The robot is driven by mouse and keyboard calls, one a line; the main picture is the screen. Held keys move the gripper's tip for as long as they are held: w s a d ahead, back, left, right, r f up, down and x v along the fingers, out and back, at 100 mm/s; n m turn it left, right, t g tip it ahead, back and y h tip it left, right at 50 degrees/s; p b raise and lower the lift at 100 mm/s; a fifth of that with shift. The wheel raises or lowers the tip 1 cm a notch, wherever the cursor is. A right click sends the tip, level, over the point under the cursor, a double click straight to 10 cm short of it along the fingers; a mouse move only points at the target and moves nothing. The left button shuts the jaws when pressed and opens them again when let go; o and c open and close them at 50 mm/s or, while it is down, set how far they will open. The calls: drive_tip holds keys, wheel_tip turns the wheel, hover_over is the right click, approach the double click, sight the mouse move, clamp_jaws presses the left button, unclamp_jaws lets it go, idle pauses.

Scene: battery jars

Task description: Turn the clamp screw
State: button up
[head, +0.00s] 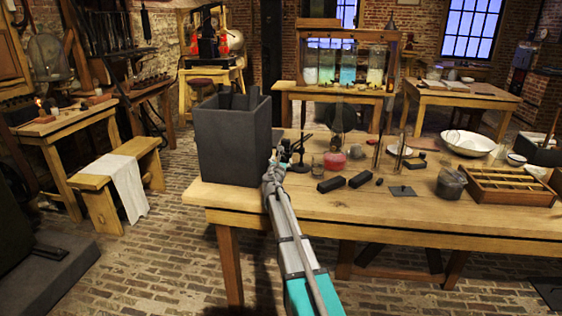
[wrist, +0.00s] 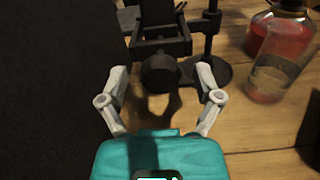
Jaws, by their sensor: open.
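The clamp screw shows in the wrist view as a dark round knob (wrist: 160,73) on the near side of a black clamp (wrist: 158,42). The clamp is beside a thin upright rod on a round black base (wrist: 207,75). My gripper (wrist: 161,84) is open, with one pale finger on each side of the knob and a visible gap to both. Whether the fingertips reach its depth is hard to tell. In the head view, my gripper (head: 273,168) is at the dark clamp stand (head: 299,148); the knob is too small to make out there.
A tall dark grey jar (head: 235,140) stands close on the left, also filling the left of the wrist view (wrist: 45,90). A flask with red liquid (head: 335,158) and a glass beaker (head: 317,165) stand close on the right. Black blocks (head: 331,184) lie on the wooden table (head: 430,212).

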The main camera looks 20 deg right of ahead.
drive_tip(key=shift+w+d, duration=0.15)
drive_tip(key=c, duration=1.1)
drive_tip(key=shift+c, duration=0.2)
drive_tip(key=shift+m, duration=0.5)
drive_tip(key=m, duration=0.3)
drive_tip(key=shift+m, duration=0.3)
drive_tip(key=m, duration=0.4)
drive_tip(key=shift+m, duration=0.3)
